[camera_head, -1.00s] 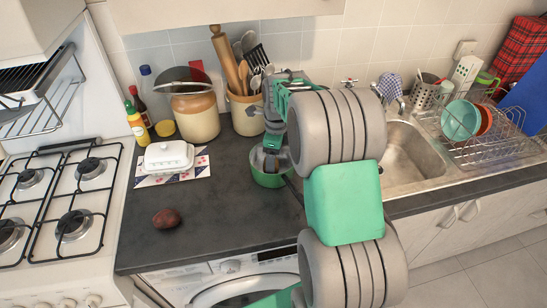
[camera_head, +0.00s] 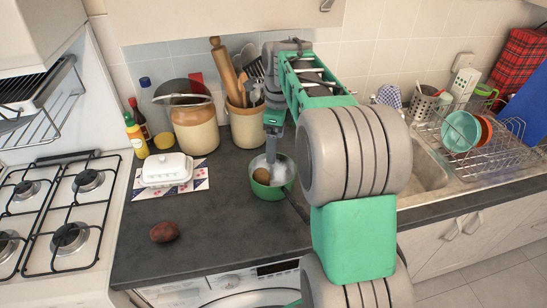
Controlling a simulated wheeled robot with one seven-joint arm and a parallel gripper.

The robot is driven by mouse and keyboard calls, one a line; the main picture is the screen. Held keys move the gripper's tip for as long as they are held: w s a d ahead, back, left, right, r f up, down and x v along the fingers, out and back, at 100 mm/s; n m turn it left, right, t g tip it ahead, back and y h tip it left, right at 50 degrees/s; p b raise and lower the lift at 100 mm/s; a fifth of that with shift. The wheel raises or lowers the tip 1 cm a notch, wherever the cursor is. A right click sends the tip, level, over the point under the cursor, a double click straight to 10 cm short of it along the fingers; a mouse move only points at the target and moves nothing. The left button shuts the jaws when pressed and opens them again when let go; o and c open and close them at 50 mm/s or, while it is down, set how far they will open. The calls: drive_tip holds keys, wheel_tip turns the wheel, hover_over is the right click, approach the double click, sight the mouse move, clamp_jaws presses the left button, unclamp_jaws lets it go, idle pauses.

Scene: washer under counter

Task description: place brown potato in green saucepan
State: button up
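The green saucepan (camera_head: 271,192) stands on the dark counter, its dark handle pointing toward the lower right. A round brown potato (camera_head: 262,176) shows inside it, toward the left of the pan. My gripper (camera_head: 271,160) points down over the pan, just above and beside the potato. Only a narrow side of the fingers shows, so I cannot tell their opening or whether they touch the potato. A darker reddish-brown potato (camera_head: 164,232) lies on the counter at the front left, well away from my gripper.
A white butter dish (camera_head: 167,168) sits on a patterned mat left of the pan. A jar (camera_head: 195,128) and a utensil crock (camera_head: 247,125) stand behind. The stove (camera_head: 60,215) is at the left, the dish rack (camera_head: 480,130) at the right. The front-left counter is mostly clear.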

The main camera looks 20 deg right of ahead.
drive_tip(key=s+a+f+n+t, duration=0.1)
drive_tip(key=s+a+n, duration=0.5)
drive_tip(key=s+n, duration=0.3)
drive_tip(key=s+a+f+n+t, duration=0.1)
drive_tip(key=s+a+n, duration=0.5)
drive_tip(key=n, duration=1)
drive_tip(key=s+t, duration=0.1)
drive_tip(key=s, duration=0.2)
drive_tip(key=shift+n+t, duration=0.3)
